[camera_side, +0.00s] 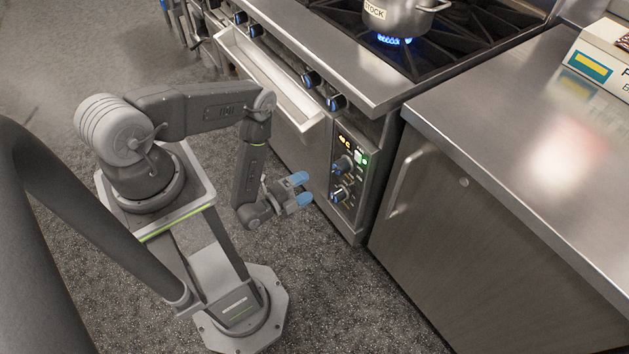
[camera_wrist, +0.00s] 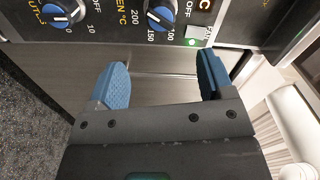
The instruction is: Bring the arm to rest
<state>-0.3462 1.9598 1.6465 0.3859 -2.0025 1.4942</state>
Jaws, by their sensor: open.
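My gripper (camera_side: 300,189) is open and empty, with two blue fingertips. In the side view it hangs at the end of my bent arm, in front of the oven's control panel (camera_side: 347,172) and apart from it. In the wrist view my gripper (camera_wrist: 162,88) has its fingers spread below the panel's two blue-marked knobs, the left knob (camera_wrist: 62,14) and the right knob (camera_wrist: 163,17). Nothing lies between the fingers. A small green light (camera_wrist: 192,42) glows beside the right knob.
The stove (camera_side: 375,95) stands behind my gripper, with a stock pot (camera_side: 395,17) over a blue flame. A pale open drawer or ledge (camera_side: 265,78) juts from its front. A steel cabinet (camera_side: 440,200) with a handle (camera_side: 401,182) stands to the right. Dark floor (camera_side: 350,310) is clear below.

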